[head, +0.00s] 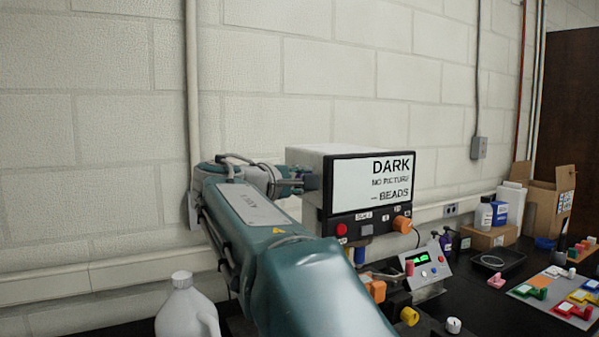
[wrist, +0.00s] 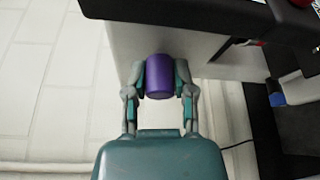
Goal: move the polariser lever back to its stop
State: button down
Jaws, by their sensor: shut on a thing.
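The instrument box (head: 305,160) has a front screen (head: 368,182) reading "DARK NO PICTURE – BEADS". A purple cylindrical knob (wrist: 160,78) stands at the box's side in the wrist view; I take it for the polariser lever's end. My gripper (wrist: 160,72) is shut on it, one finger on each side. In the head view my gripper (head: 300,181) reaches the left side of the box, and the knob cannot be made out there. The lever's shaft and its stop are hidden.
Below the screen are a red button (head: 341,230) and an orange knob (head: 402,223). A white jug (head: 186,308) stands at the front left. A control box (head: 420,263) with a green display, bottles, a black tray (head: 497,260) and a cardboard box (head: 550,205) are to the right.

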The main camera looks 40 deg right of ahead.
jog(key=shift+s+f+m+h, duration=0.2)
jog(key=shift+f+m+h, duration=0.25)
jog(key=shift+f+m, duration=0.5)
jog(key=shift+s+f+m+h, duration=0.15)
jog(key=shift+f+m+h, duration=0.4)
jog(key=shift+m, duration=0.7)
jog(key=shift+f, duration=0.15)
jog(key=shift+c, duration=2.2)
grip_release()
jog(key=shift+d, duration=0.15)
send_near(320, 191)
jog(key=a, duration=0.5)
jog(key=shift+s+a+f, duration=0.3)
jog(key=shift+a, duration=0.1)
